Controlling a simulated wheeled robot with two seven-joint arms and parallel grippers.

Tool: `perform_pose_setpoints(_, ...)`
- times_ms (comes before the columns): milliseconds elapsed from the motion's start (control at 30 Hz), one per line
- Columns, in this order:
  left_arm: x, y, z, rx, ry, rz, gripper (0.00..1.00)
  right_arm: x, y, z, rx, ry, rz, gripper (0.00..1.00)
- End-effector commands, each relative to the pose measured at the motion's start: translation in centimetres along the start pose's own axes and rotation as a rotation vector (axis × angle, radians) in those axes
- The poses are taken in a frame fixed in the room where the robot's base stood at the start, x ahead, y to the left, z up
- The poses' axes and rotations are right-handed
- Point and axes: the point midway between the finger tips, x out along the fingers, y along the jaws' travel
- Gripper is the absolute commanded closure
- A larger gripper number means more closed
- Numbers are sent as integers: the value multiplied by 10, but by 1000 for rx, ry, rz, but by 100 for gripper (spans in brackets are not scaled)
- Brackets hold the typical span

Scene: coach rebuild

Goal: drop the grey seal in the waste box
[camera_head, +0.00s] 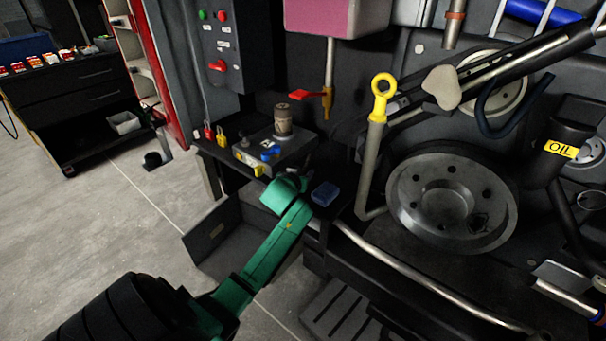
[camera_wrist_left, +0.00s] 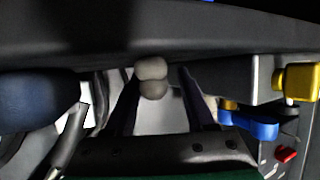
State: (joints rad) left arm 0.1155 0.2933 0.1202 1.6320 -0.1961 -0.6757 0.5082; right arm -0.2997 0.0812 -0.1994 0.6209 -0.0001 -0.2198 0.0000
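My left gripper (camera_head: 283,186), at the end of the green arm, is low over the dark bench, left of the blue block (camera_head: 325,193). In the left wrist view its dark fingers (camera_wrist_left: 160,85) stand apart. A small rounded grey piece (camera_wrist_left: 152,70), seemingly the grey seal, shows between the fingertips, with a gap to the right finger. I cannot tell whether it touches the left one. In the head view the gripper hides it. An open dark box with a small yellow label, likely the waste box (camera_head: 203,243), stands below the bench. My right gripper is not in view.
A grey unit (camera_head: 275,150) with a beige cylinder (camera_head: 283,120) and blue and yellow levers stands behind the gripper. A yellow-ringed dipstick (camera_head: 382,98) and a large pulley wheel (camera_head: 452,197) are to the right. Open floor (camera_head: 90,235) lies left.

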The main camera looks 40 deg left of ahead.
Motion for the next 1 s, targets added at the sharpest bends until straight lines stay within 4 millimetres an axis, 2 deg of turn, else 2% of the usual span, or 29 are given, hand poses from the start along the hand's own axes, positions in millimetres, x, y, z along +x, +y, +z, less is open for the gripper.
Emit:
perform_pose_setpoints(33,0,0,0,0,0,0,60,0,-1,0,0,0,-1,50)
perform_pose_setpoints(133,0,0,0,0,-1,0,99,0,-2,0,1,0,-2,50)
perform_pose_setpoints(167,0,0,0,0,-1,0,100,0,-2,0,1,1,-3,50)
perform_pose_setpoints(500,-2,0,-5,1,0,0,100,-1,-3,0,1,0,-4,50)
perform_pose_setpoints(567,-6,0,-14,1,3,0,100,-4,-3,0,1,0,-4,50)
perform_pose_setpoints(800,-29,0,-72,-1,6,0,100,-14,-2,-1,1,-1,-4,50)
perform_pose_setpoints(900,-36,0,-87,0,3,-1,100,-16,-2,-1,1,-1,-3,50)
perform_pose_setpoints(1000,-39,0,-92,0,0,0,100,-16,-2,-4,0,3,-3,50)
